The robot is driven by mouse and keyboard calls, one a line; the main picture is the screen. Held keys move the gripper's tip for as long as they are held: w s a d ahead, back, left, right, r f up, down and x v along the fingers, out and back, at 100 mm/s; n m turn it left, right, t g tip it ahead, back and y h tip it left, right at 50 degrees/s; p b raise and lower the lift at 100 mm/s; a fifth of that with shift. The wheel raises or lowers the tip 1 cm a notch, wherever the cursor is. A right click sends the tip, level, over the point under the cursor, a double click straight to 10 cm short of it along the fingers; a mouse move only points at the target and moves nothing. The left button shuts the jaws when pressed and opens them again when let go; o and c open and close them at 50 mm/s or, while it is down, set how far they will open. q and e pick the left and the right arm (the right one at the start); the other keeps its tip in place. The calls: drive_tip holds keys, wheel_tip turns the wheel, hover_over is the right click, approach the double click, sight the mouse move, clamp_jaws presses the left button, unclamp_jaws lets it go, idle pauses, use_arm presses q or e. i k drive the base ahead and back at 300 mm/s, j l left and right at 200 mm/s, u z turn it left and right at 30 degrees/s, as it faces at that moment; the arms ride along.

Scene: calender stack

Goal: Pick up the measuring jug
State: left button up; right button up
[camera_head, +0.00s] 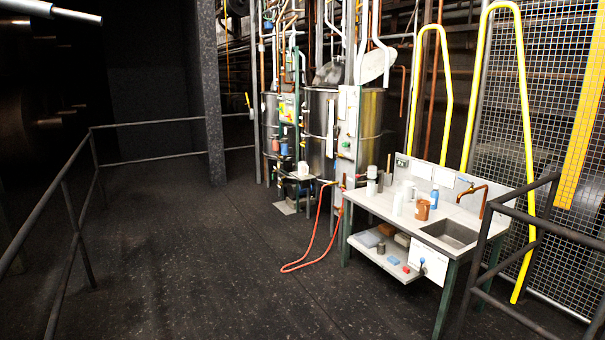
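A sink bench (375,203) stands at the right, some distance away from me. Several small vessels stand on its top. An orange-brown vessel (422,211) that looks like a jug stands upright left of the sink. A white container (397,205) stands just left of it, and a blue bottle (434,197) stands just behind it to the right. They are too small to tell for sure which one is the measuring jug. Neither of my grippers is in view.
A sink basin (450,234) and copper tap (473,191) are at the bench's right. A dark railing (515,215) blocks the near right. A red hose (310,257) lies on the floor left of the bench. Steel tanks (325,130) stand behind. The floor (210,260) is clear.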

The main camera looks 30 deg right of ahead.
sight(302, 168)
drive_tip(key=i+l+z, duration=0.2)
drive_tip(key=i, duration=0.35)
drive_tip(key=i+z, duration=0.25)
drive_tip(key=i, duration=5.95)
drive_tip(key=i+z, duration=0.15)
drive_tip(key=i, duration=0.65)
drive_tip(key=i+z, duration=0.15)
drive_tip(key=i, duration=0.7)
drive_tip(key=i+j+z, duration=0.15)
drive_tip(key=i, duration=0.65)
drive_tip(key=i+j+z, duration=0.15)
drive_tip(key=i+z, duration=0.15)
drive_tip(key=i, duration=0.15)
drive_tip(key=i+j+z, duration=0.3)
drive_tip(key=i+z, duration=0.1)
drive_tip(key=z, duration=1.85)
